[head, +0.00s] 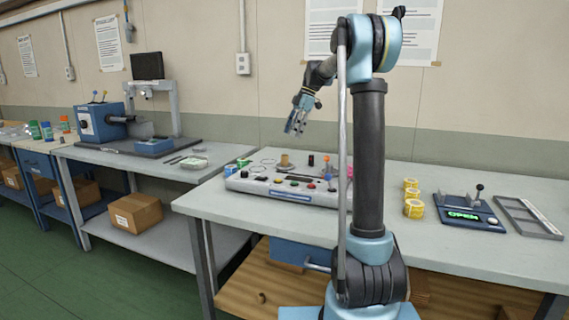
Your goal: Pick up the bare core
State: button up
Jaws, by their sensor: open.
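A small tan spool-like piece (286,161), which looks like the bare core, stands upright behind the control panel on the near table. It is small in the picture, so its details cannot be made out. My gripper (295,128) hangs in the air above the table, pointing down, and appears above the tan piece, apart from it. It is open and nothing shows between its fingers.
The grey control panel (270,187) with coloured knobs lies in front of the tan piece. A small dark cylinder (311,160) stands to its right. Yellow rolls (413,208), a device reading OPEN (465,216) and a grey tray (527,217) are further right. Bare tabletop (480,255) lies in front.

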aim_at(285, 156)
jog(key=x, duration=0.7)
jog(key=shift+d, duration=0.15)
jog(key=shift+x, duration=2.65)
jog(key=shift+w+d+f, duration=0.1)
jog(key=shift+w+d, duration=0.05)
jog(key=shift+d, duration=0.1)
jog(key=c, duration=0.8)
